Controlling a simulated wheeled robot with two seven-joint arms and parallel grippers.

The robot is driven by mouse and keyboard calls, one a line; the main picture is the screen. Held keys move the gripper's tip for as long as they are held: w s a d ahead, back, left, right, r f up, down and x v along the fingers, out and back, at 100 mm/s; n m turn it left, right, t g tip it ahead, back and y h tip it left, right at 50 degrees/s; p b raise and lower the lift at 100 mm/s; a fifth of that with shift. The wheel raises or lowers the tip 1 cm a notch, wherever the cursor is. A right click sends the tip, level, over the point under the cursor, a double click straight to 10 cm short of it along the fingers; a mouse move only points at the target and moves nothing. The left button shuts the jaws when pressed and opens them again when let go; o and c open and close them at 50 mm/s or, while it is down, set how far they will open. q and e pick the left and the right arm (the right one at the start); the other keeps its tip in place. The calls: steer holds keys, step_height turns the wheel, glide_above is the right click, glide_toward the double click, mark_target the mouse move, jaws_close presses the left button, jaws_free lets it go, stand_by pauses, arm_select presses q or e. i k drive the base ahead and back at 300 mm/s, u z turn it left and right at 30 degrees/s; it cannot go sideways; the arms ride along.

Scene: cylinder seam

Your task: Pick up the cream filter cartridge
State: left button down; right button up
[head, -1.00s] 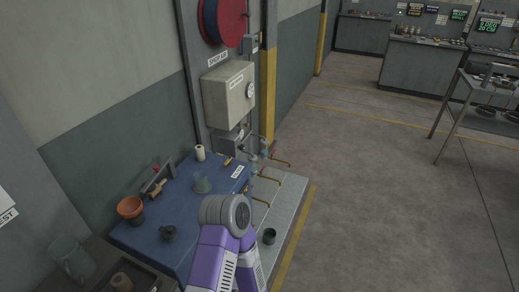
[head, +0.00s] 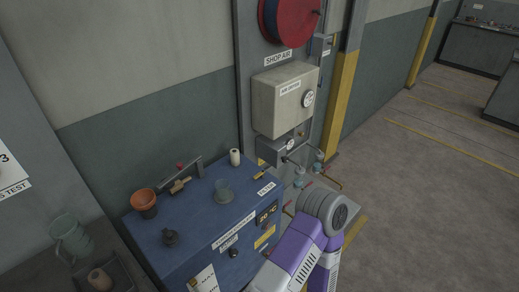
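A small upright cream cylinder (head: 235,157), which looks like the cream filter cartridge, stands at the back right of the blue cabinet top (head: 200,225), near the wall. A tan cylindrical piece (head: 100,279) lies in a dark tray at the lower left; I cannot tell whether it is also a cartridge. One of my purple and grey arms rises at the lower right, in front of the cabinet's right side. Neither gripper shows, and nothing is seen touching the cream cylinder.
The cabinet top also holds a terracotta pot (head: 144,203), a dark small fitting (head: 170,238), a glass funnel-like vessel (head: 223,191) and a bracket tool (head: 182,178). A glass jug (head: 70,238) stands at left. Pipes and valves (head: 318,168) are right of the cabinet. Open floor lies farther right.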

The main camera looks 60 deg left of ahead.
mark_target(235, 154)
steer(key=i, duration=2.1)
steer(key=u, duration=3.2)
